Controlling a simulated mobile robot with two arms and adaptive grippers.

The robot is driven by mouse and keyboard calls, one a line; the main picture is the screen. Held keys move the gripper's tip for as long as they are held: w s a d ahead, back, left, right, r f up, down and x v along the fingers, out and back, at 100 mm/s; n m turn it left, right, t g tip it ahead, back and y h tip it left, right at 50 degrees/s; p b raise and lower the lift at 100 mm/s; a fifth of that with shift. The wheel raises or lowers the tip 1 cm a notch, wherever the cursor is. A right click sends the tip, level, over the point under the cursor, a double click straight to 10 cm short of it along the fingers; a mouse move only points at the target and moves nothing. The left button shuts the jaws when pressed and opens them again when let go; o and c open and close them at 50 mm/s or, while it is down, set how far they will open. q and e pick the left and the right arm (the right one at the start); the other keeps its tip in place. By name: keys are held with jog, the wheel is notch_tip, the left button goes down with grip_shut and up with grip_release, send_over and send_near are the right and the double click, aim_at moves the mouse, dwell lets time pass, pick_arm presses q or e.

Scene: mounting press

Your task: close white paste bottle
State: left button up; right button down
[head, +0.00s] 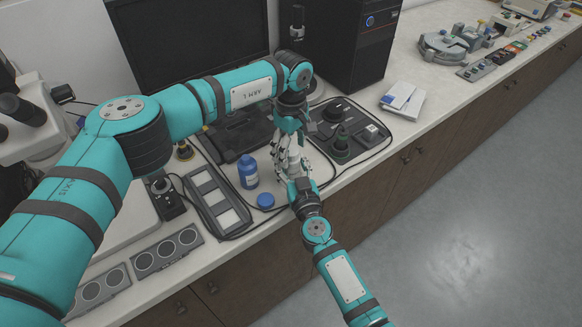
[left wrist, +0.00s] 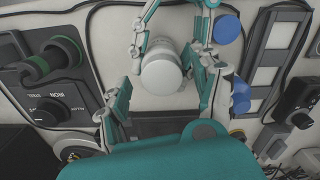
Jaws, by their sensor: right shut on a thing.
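The white paste bottle (head: 293,152) is between my two grippers near the front of the bench. In the left wrist view its round pale top (left wrist: 161,75) shows from above; I cannot tell whether the cap is seated. My right gripper (head: 297,180) comes from the front and is shut on the bottle; its fingers also show in the left wrist view (left wrist: 172,45). My left gripper (head: 290,140) points down over the bottle. Its fingers (left wrist: 168,92) are spread to either side of the top, with a visible gap on the left.
A blue bottle (head: 248,172) and a separate blue lid (head: 265,200) stand just left of the grippers. A tray with pale squares (head: 213,198) lies further left.

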pick_arm(q)
notch_tip(320, 180, up, 12)
dwell(0.6)
pick_arm(e)
jog(key=c, duration=0.6)
grip_release()
jog(key=shift+s, duration=0.1)
jog(key=shift+s+d+f, duration=0.1)
jog(key=shift+s, duration=0.2)
jog(key=v, duration=1.1)
pick_arm(q)
jog(key=shift+f, duration=0.1)
pick_arm(e)
jog(key=shift+s+d, duration=0.15)
